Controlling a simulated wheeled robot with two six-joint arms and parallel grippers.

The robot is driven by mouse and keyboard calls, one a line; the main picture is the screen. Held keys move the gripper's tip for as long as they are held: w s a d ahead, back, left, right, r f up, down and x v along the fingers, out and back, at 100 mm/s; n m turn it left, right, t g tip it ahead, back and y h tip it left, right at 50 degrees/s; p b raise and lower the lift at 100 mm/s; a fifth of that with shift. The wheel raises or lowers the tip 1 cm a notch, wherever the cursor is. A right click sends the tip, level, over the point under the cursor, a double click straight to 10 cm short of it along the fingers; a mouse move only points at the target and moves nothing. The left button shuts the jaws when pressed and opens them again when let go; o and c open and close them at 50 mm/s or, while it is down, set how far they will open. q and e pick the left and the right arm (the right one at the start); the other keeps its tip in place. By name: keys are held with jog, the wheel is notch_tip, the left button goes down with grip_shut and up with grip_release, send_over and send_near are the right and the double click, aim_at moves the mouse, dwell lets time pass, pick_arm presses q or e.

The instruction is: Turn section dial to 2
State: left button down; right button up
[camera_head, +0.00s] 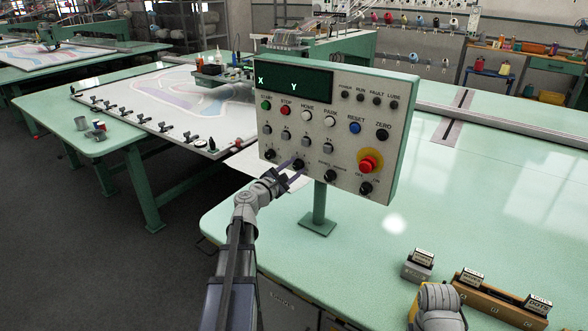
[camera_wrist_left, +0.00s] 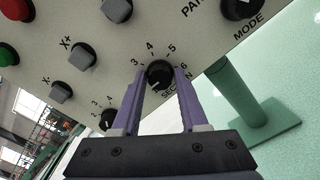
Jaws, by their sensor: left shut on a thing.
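The section dial (camera_wrist_left: 159,74) is a round black knob on the grey control panel (camera_head: 330,108). In the left wrist view the numbers 3, 4, 5 and 6 show around it, with SECTION printed below and partly hidden. A pale mark shows on the knob, but I cannot tell which number it points to. My left gripper (camera_wrist_left: 160,88) has its two purple fingers shut on the dial, one on either side. In the head view the left gripper (camera_head: 289,172) reaches the panel's lower row of knobs and partly covers the dial (camera_head: 298,164).
Other knobs lie close by, including the mode knob (camera_wrist_left: 242,6) and a smaller numbered knob (camera_wrist_left: 109,119). A red emergency stop (camera_head: 370,161) is to the right. Below, the green table (camera_head: 370,240) carries small labelled blocks (camera_head: 473,276) at the lower right.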

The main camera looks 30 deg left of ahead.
pick_arm(q)
jog(key=shift+m, duration=0.9)
jog(key=shift+c, duration=2.2)
grip_release()
jog(key=s, duration=0.7)
jog(key=shift+s+a, duration=0.3)
jog(key=shift+s, duration=0.1)
jog(key=shift+w, duration=0.15)
